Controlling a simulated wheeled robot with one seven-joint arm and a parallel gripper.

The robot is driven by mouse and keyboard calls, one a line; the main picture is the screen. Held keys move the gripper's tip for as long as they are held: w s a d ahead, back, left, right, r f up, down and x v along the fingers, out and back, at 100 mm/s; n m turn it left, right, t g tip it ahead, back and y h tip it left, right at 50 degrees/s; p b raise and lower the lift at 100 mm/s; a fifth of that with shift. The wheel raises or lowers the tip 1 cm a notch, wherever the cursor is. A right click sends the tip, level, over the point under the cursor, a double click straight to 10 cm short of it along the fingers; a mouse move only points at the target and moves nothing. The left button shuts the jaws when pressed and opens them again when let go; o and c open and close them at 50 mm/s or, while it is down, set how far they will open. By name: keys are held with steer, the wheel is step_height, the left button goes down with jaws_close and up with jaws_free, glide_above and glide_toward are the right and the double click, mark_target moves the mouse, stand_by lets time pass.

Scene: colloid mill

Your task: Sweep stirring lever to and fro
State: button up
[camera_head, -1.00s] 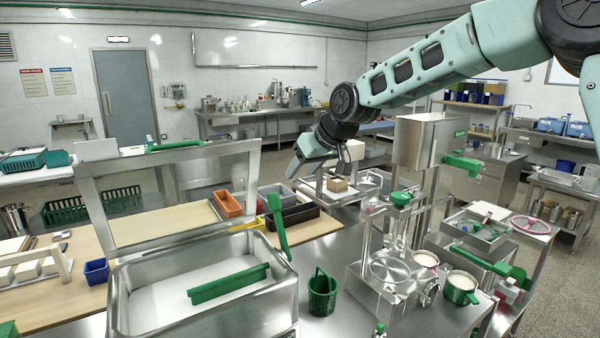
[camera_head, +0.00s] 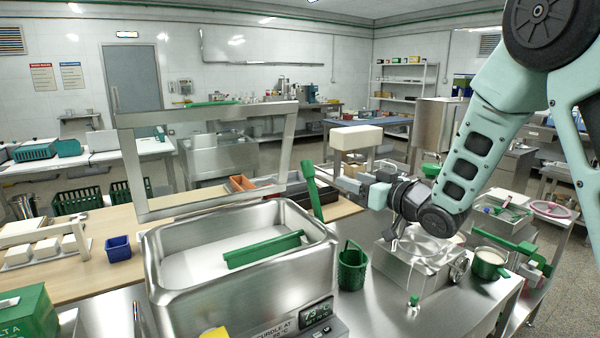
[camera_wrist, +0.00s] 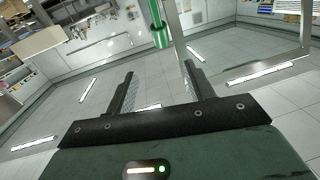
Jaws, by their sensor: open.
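The green stirring lever (camera_head: 312,190) stands up, tilted slightly, at the right rim of the steel tank (camera_head: 165,275). A green paddle (camera_head: 263,249) lies across the white contents of the tank. My gripper (camera_head: 358,186) is to the right of the lever, pointing left towards it, apart from it and empty. In the wrist view its two dark fingers (camera_wrist: 158,85) are spread open. A green upright bar, which looks like the lever (camera_wrist: 158,28), stands beyond and between the fingertips. My fingertips are hard to make out in the head view.
A steel frame (camera_head: 138,165) rises behind the tank. A green basket (camera_head: 352,268) stands right of the tank, below my gripper. A steel mill with a hopper (camera_head: 437,130) and a green-handled pot (camera_head: 489,264) are farther right. A blue box (camera_head: 118,247) sits at left.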

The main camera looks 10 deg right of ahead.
mark_target(311, 165)
steer(key=p+x, duration=0.6)
steer(key=x, duration=1.1)
steer(key=shift+a+r, duration=0.2)
jaws_close()
